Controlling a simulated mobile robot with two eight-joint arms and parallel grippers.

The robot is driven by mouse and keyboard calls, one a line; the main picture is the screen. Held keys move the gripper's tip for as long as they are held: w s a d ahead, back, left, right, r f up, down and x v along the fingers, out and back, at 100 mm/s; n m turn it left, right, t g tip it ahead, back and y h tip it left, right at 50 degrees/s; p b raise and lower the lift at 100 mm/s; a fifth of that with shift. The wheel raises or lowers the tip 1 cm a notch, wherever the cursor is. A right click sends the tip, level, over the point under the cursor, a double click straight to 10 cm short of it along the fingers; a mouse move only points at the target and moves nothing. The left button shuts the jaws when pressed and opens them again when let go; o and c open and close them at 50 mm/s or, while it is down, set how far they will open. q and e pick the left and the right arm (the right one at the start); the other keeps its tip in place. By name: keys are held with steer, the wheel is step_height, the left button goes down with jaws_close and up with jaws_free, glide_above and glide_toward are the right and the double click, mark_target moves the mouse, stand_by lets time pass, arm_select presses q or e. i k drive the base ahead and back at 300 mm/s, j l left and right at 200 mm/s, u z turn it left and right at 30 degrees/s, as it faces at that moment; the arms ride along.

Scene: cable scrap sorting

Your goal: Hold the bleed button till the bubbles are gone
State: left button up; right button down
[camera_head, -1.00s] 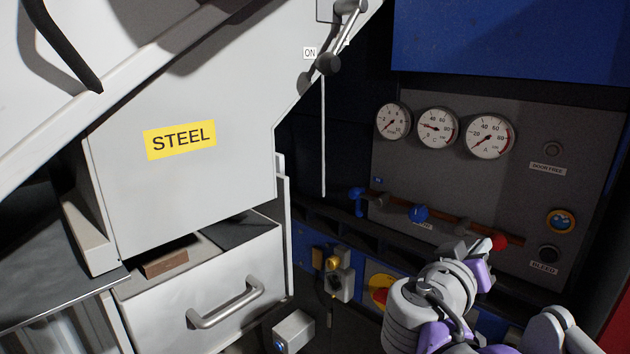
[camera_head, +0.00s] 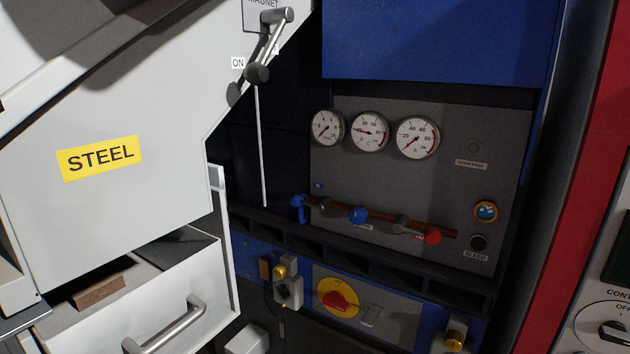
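The bleed button (camera_head: 478,242) is a dark round button at the lower right of the grey gauge panel (camera_head: 330,170), above a label reading BLEED (camera_head: 476,255). Above it is a round sight glass (camera_head: 486,211) with an orange-yellow rim and a blue face. Whether bubbles show in the glass is too small to tell. Nothing touches the button. Neither of my grippers is in the head view.
Three gauges (camera_head: 369,132) sit along the panel's top. Below them a copper pipe carries blue (camera_head: 358,215) and red (camera_head: 433,236) valve handles. A red rotary switch (camera_head: 339,302) is lower down. The STEEL bin (camera_head: 165,309) stands open at left; a red cabinet (camera_head: 572,215) is at right.

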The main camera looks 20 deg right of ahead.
mark_target(478, 243)
steer(key=z, duration=1.65)
